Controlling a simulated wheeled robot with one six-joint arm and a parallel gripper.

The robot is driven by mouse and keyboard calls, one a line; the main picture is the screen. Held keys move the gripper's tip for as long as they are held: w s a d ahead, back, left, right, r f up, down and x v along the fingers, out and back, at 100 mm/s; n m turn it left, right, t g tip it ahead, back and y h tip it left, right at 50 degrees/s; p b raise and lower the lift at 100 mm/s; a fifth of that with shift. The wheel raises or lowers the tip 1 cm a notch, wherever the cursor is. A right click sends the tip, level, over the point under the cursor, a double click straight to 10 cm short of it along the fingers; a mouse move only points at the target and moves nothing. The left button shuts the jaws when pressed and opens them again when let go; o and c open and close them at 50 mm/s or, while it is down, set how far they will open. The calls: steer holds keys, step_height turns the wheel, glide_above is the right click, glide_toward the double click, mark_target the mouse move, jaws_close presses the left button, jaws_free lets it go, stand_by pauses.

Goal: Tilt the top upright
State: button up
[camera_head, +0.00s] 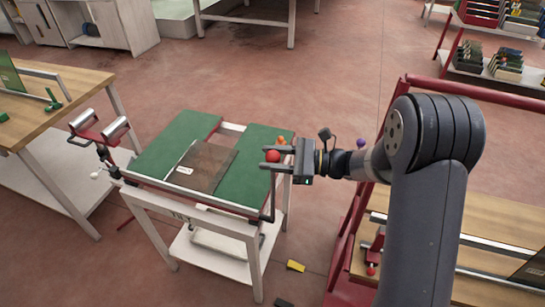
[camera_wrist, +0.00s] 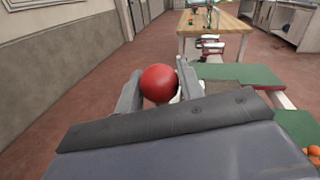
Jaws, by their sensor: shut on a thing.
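The table's green top (camera_head: 170,142) lies about flat on a pale metal frame (camera_head: 185,215). A brown-tinted glass pane (camera_head: 212,165) with a white label lies on it. The green top also shows at the right in the wrist view (camera_wrist: 240,75). My gripper (camera_head: 273,158) is at the top's right edge, shut on a red ball knob (camera_wrist: 159,84). The knob sits between the two fingers in both views. A dark rod (camera_head: 272,195) runs down below the gripper along the table's right front corner; its join to the knob is hidden.
A wooden bench (camera_head: 50,85) stands at the left, with a red roller stand (camera_head: 100,128) between it and the table. Orange balls (camera_head: 282,140) sit at the top's right edge. A red-framed rack (camera_head: 345,235) stands right. A yellow block (camera_head: 295,266) lies on the floor.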

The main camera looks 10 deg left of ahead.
jaws_close()
steer(key=shift+s, duration=0.1)
